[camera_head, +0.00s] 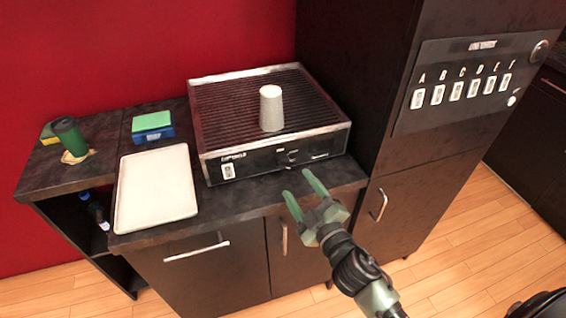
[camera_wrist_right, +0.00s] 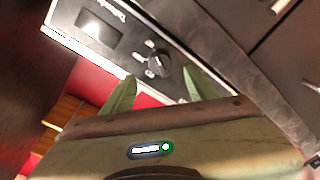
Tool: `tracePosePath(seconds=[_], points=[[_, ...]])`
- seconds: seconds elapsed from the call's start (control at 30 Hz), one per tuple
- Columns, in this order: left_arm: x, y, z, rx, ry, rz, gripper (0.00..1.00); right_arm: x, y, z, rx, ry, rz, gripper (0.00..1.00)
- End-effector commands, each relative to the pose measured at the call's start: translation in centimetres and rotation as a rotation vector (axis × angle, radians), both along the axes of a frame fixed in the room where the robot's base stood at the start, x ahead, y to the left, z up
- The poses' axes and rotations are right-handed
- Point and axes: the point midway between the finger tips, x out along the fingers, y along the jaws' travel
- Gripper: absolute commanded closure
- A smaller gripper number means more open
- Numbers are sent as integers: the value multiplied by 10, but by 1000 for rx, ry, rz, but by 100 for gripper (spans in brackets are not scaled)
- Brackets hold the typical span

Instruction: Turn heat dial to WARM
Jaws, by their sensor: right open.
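The heat dial (camera_head: 291,156) is a small dark knob on the front panel of the ribbed grill warmer (camera_head: 222,103). In the right wrist view the dial (camera_wrist_right: 158,64) shows as a round black knob with small labels beside it, too small to read. My right gripper (camera_head: 304,194) is open and empty, in front of and below the panel, its green fingers pointing toward the dial. In the wrist view the fingertips (camera_wrist_right: 158,82) lie on either side of the dial, apart from it. My left gripper is not in view.
A white cup (camera_head: 271,108) stands upside down on the grill. A white tray (camera_head: 156,190) lies left of it on the dark counter (camera_head: 250,196). A tall cabinet with a switch panel (camera_head: 466,82) rises at right.

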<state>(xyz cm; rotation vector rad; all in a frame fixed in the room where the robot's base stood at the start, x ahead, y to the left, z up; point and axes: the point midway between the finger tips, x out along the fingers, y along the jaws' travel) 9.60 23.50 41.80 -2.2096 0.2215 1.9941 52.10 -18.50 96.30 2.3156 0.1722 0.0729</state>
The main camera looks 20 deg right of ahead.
Motion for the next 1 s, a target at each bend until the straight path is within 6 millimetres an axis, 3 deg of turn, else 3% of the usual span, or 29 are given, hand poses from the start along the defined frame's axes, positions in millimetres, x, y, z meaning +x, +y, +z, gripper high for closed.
tracePosePath(seconds=[0.5,0.87,0.9,1.0], points=[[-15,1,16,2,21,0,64,68,10,1,0,-1,-1,42],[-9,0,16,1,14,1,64,76,11,0,0,0,0,42],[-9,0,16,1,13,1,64,76,11,0,0,0,0,45],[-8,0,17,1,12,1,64,76,11,0,0,0,0,72]])
